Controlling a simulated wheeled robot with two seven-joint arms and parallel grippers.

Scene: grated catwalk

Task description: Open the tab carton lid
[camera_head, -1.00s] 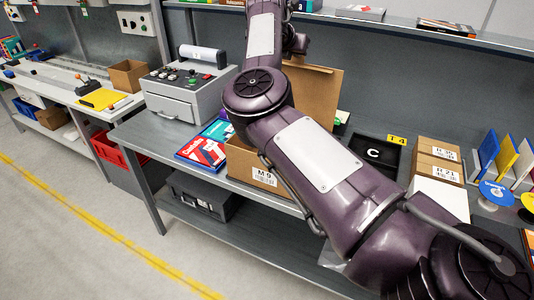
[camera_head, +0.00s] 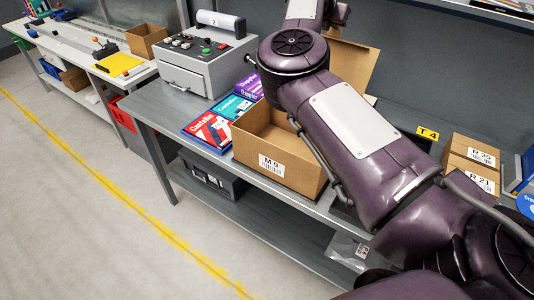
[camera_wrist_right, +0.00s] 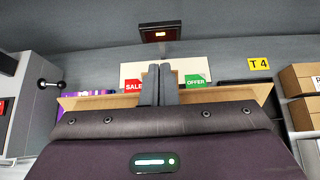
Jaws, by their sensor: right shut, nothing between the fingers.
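The tab carton, a brown box labelled M 9 (camera_head: 285,176), stands on the grey bench in the head view. Its top is open, and part of its empty-looking inside shows. Its lid (camera_head: 358,68) stands raised at the back, leaning away, partly hidden by my right arm. In the right wrist view my right gripper (camera_wrist_right: 159,70) has its two dark fingers together, with nothing between them. A wide tan cardboard panel (camera_wrist_right: 225,96), likely the lid, spans behind the fingers; I cannot tell whether they touch it. My left gripper is not in view.
Blue and red boxes (camera_head: 208,130) lie just left of the carton, beside a grey control box (camera_head: 200,70). Small cartons (camera_head: 470,165) stand to the right. SALE (camera_wrist_right: 133,86) and OFFER (camera_wrist_right: 195,80) cards show behind the fingers.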

